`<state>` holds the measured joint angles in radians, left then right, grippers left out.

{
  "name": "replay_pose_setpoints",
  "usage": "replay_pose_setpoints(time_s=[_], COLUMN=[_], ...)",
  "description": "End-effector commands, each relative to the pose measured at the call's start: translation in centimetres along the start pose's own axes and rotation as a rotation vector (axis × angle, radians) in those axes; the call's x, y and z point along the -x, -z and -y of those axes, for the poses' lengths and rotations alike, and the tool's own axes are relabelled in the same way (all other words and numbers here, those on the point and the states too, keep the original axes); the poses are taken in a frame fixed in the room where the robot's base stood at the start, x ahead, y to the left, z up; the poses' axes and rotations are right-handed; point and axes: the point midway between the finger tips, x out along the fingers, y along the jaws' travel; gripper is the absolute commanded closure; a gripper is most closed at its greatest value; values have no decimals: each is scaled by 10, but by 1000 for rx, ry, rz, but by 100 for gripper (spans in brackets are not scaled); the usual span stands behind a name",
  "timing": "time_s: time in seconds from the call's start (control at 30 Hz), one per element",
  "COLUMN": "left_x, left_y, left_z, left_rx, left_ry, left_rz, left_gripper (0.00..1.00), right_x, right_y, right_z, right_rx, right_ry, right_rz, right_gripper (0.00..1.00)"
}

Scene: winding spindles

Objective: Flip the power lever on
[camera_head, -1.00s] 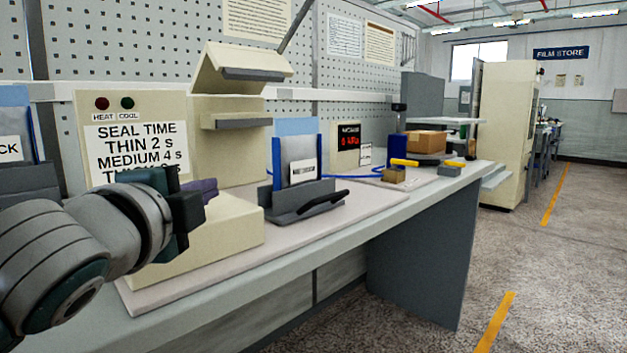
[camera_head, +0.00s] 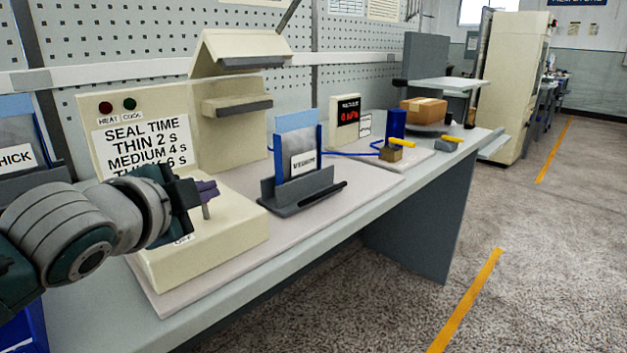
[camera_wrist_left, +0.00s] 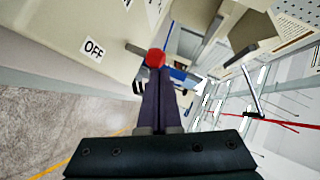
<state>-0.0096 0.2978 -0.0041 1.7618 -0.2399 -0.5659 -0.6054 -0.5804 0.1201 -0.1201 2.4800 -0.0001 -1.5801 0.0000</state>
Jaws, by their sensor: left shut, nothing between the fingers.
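The power lever (camera_wrist_left: 136,49) is a grey stick with a round red knob, standing out from the cream sealer housing (camera_head: 220,235). An OFF label (camera_wrist_left: 93,49) is beside it, and part of that label shows in the head view (camera_head: 183,239). My left gripper (camera_head: 209,190) is shut and empty, in front of the sealer. In the left wrist view its purple fingertips (camera_wrist_left: 158,84) are right at the red knob; I cannot tell whether they touch it. In the head view the knob is hidden by the gripper. My right gripper is not in view.
The sealer's seal-time sign (camera_head: 143,148) stands behind the gripper. To the right on the bench are a dark pouch rack (camera_head: 300,193), a red-digit display (camera_head: 347,117) and a cardboard box (camera_head: 424,109). Open floor (camera_head: 530,240) lies right of the bench.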

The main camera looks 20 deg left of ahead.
Motion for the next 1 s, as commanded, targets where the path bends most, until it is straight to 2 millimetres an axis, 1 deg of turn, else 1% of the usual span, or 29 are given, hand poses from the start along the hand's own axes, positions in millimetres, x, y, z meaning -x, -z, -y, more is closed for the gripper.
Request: replay_pose_setpoints(time_s=[0.03,0.1,0.33,0.4,0.57,1.0], left_x=[1,0,-4,-4,-4,1], left_y=[1,0,-4,-5,-5,1], left_z=[7,9,12,7,8,22], left_rx=[15,40,116,116,115,114], left_ry=[-15,-35,-98,-96,-95,-94], left_rz=[2,1,1,-1,-1,-1], left_gripper=[100,100,100,100,100,100], right_x=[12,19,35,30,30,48], right_y=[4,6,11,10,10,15], right_z=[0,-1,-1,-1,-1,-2], right_rx=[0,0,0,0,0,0], right_ry=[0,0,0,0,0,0], right_rz=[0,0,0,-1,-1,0], right_gripper=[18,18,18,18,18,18])
